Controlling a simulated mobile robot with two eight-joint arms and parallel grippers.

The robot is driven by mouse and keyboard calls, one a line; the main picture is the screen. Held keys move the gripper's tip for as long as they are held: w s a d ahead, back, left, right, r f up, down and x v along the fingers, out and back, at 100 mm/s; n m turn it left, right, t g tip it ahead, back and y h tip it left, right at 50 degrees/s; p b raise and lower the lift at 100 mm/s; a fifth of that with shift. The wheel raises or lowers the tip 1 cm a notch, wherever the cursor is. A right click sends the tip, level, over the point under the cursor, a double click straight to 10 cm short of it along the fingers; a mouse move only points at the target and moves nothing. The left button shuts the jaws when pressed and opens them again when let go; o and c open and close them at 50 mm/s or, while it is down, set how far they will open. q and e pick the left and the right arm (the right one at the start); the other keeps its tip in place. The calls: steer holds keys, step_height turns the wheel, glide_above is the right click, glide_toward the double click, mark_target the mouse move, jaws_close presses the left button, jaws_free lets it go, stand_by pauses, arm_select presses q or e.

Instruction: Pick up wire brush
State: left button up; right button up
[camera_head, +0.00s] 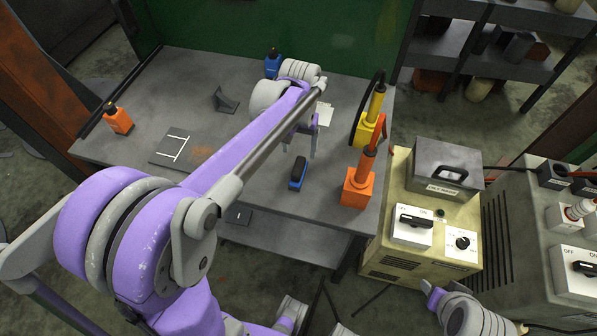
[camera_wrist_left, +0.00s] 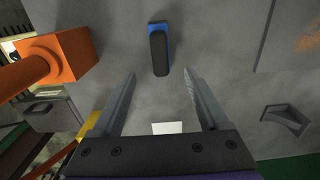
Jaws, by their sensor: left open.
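The wire brush (camera_head: 298,173), a small block with a blue body and a black top, lies on the grey workbench (camera_head: 240,215) near its front edge. It also shows in the left wrist view (camera_wrist_left: 159,48), at the top centre. My left gripper (camera_head: 300,150) is above the bench, just behind the brush. In the left wrist view its two fingers (camera_wrist_left: 159,74) are spread apart with nothing between them, and the brush lies just beyond the fingertips, in line with the gap. The fingers do not appear to touch it.
An orange tool (camera_head: 357,188) and a yellow tool (camera_head: 371,127) stand right of the brush. A beige control box (camera_head: 385,265) stands right of the bench.

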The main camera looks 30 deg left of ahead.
mark_target(299, 165)
arm_select(q)
steer(key=f, duration=0.9)
steer(key=shift+s+f, duration=0.15)
steer(key=shift+s, duration=0.15)
jaws_close()
